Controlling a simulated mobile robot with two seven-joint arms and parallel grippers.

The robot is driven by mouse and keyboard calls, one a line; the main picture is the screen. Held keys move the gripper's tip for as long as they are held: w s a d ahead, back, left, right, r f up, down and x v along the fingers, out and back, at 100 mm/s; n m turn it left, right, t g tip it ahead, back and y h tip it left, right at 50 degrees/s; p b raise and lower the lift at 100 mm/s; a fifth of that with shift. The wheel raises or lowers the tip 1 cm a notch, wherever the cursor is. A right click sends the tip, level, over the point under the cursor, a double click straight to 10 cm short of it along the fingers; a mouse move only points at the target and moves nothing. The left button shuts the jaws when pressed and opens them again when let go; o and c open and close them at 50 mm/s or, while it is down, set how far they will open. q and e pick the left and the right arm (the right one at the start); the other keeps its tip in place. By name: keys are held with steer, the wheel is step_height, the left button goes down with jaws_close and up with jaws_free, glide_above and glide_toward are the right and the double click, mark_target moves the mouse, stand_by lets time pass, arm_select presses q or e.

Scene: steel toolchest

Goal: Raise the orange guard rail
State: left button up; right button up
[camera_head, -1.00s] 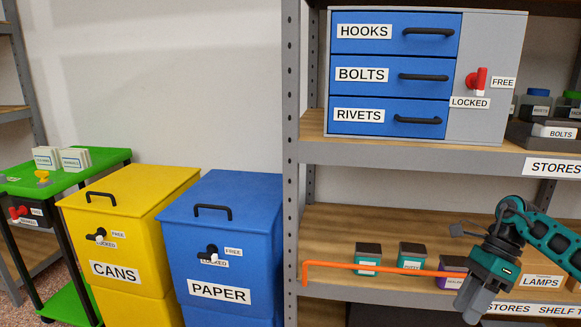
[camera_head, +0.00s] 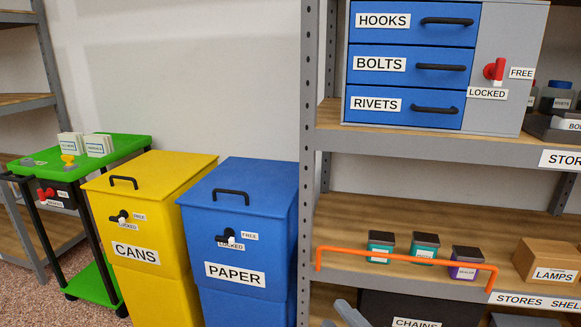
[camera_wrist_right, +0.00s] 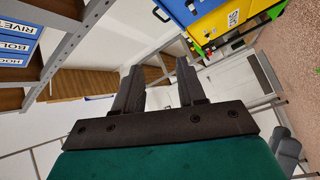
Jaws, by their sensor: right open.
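The orange guard rail (camera_head: 400,256) is a thin bar with bent ends along the front of the lower shelf. The rail cannot be made out in that view. My left gripper is not in view.
A dark CHAINS box (camera_head: 385,308) sits below. Yellow (camera_head: 150,167) and blue (camera_head: 250,186) bins stand left of the shelf post (camera_head: 308,150).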

steer(key=s+d+f+m+g+h, duration=0.45)
steer(key=s+f+m+h, duration=0.35)
steer(key=s+m, duration=0.6)
arm_select(q)
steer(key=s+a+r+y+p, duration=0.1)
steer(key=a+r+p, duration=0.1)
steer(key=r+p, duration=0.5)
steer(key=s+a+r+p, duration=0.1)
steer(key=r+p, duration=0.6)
steer(key=p, duration=0.8)
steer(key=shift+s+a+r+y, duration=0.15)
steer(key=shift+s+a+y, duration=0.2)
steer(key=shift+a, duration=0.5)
arm_select(e)
steer(key=s+d+r+m, duration=0.1)
steer(key=d+r, duration=0.3)
steer(key=r, duration=0.8)
steer(key=shift+s+d+r+m+g, duration=0.2)
steer(key=shift+r+m+g, duration=0.25)
steer(key=shift+m, duration=0.35)
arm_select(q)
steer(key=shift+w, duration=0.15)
arm_select(e)
steer(key=shift+f, duration=0.1)
